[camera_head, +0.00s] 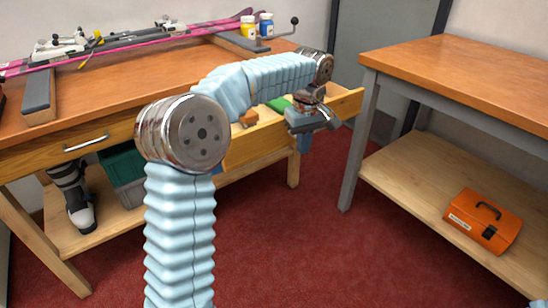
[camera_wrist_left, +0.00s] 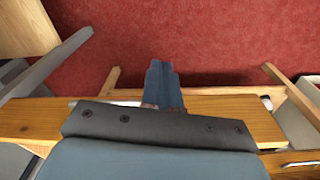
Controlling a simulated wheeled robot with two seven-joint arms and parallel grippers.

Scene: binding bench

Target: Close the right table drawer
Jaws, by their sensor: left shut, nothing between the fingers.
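The right table drawer (camera_head: 258,143) is pulled out from the wooden workbench, in the middle of the head view. A green item (camera_head: 279,104) and an orange-brown item (camera_head: 248,118) show inside it. My left arm reaches across the drawer. My left gripper (camera_head: 304,143) is shut and empty, pointing down at the drawer front near its right end. In the left wrist view the shut fingers (camera_wrist_left: 164,86) extend past the wooden drawer front (camera_wrist_left: 40,117); the wrist body hides the middle of it. Contact cannot be told. My right gripper is not in view.
The left drawer (camera_head: 82,150) looks shut. A second table (camera_head: 470,70) stands at the right, with an orange toolbox (camera_head: 482,220) on its lower shelf. Skis (camera_head: 150,38) and bottles (camera_head: 248,26) are on the workbench. Red floor between the tables is clear.

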